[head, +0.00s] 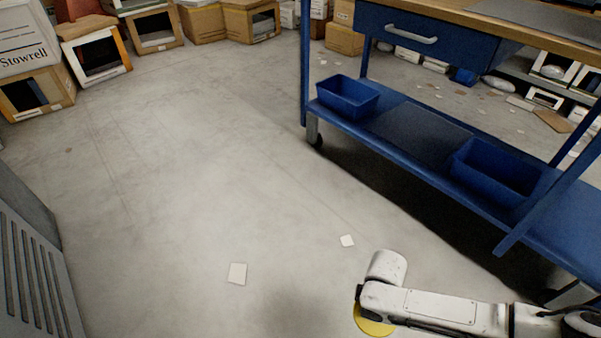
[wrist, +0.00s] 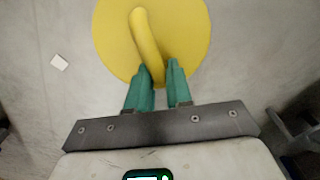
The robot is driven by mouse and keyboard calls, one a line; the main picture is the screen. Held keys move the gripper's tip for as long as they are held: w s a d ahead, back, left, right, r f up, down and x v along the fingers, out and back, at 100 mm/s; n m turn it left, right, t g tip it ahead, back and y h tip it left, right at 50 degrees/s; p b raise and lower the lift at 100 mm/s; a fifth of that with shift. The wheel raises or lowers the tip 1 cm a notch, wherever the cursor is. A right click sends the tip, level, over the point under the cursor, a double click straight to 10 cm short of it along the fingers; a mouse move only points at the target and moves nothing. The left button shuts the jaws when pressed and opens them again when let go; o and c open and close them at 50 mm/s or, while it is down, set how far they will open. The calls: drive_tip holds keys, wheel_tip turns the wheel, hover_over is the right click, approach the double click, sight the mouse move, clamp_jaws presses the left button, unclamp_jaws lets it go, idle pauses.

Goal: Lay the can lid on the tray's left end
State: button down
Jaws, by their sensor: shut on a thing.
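The can lid is a round yellow disc (wrist: 185,30) with a curved yellow handle. My gripper (wrist: 160,68) has its green fingers on either side of the handle's near end and is shut on it. In the head view the lid's yellow edge (head: 374,325) shows below the end of my arm, over the floor. The rest of the lid is hidden there by my arm. I cannot identify a tray for certain; a dark flat panel (head: 420,133) lies on the bench's lower shelf between two blue bins.
A blue workbench (head: 430,38) stands at the right, with blue bins (head: 347,97) (head: 497,172) on its lower shelf. Boxes (head: 35,93) line the back. A grey slotted unit (head: 35,260) stands at left. The middle floor is open, with paper scraps (head: 237,273).

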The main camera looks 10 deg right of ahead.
drive_tip(key=w+a+r+m, duration=0.1)
drive_tip(key=w+r+m, duration=0.3)
drive_tip(key=r+m, duration=0.35)
drive_tip(key=w+a+r+m, duration=0.1)
drive_tip(key=w+r+m, duration=0.3)
drive_tip(key=r+m, duration=0.35)
drive_tip(key=s+r+p, duration=0.4)
drive_tip(key=r+p, duration=0.9)
drive_tip(key=p, duration=0.1)
drive_tip(key=s+r+p, duration=0.4)
drive_tip(key=r+p, duration=0.8)
drive_tip(key=p, duration=0.3)
drive_tip(key=shift+s+d+r+n, duration=0.15)
drive_tip(key=shift+s+r+n, duration=0.2)
drive_tip(key=shift+s+n, duration=0.05)
